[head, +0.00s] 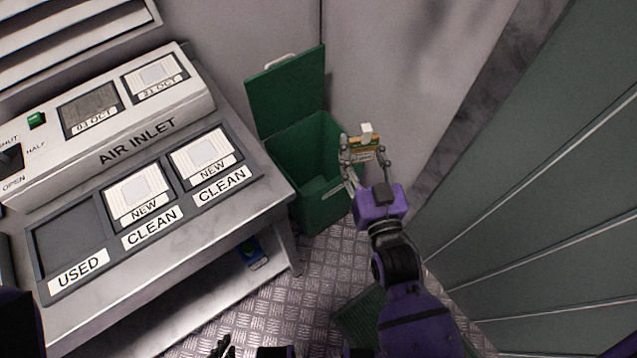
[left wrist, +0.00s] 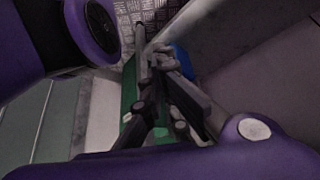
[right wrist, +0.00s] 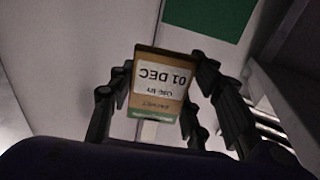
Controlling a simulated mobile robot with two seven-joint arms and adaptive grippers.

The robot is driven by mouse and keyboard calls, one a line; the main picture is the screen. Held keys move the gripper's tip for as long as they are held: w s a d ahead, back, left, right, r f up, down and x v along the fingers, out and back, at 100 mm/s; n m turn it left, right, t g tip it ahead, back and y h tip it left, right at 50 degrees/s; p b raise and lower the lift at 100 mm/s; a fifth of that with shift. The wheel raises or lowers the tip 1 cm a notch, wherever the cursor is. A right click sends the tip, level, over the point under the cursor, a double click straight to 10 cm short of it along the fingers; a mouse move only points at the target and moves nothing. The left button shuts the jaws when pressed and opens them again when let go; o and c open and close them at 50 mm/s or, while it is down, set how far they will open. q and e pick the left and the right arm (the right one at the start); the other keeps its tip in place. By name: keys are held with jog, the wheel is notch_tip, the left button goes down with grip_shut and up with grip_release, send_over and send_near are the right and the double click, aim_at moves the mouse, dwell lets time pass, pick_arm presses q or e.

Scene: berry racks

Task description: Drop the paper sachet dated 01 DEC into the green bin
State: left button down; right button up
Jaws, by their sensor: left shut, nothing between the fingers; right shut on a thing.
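The paper sachet (head: 362,143), brown with a green end and a white label, is between the fingers of my right gripper (head: 364,160). In the right wrist view, the sachet (right wrist: 158,88) shows "01 DEC" upside down, with both fingers closed against its sides. The green bin (head: 325,211) stands on the floor with its lid (head: 286,92) tipped up and back. My right gripper appears by the bin's right rim in the head view; its exact height over the rim is unclear. My left gripper (left wrist: 152,45) is shut and empty, low at the bottom of the head view.
A grey bench (head: 262,200) left of the bin carries the air inlet unit (head: 140,140) and trays marked used and clean. A blue item (head: 252,253) lies beneath the bench. A dark green object (head: 360,318) is on the floor. Walls stand behind and right.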

jog(key=w+a+f+n+y+b, duration=0.1)
jog(key=w+a+f+b, duration=0.3)
jog(key=w+f+b, duration=0.5)
jog(key=w+a+f+n+y+b, duration=0.1)
jog(key=w+a+f+b, duration=0.3)
jog(key=w+f+b, duration=0.6)
notch_tip(320, 180, down, 5)
jog(key=shift+a+g+y+b, duration=0.3)
jog(key=shift+g+y+b, duration=0.15)
jog(key=shift+b, duration=0.2)
jog(key=o, duration=1)
jog(key=shift+c, duration=0.2)
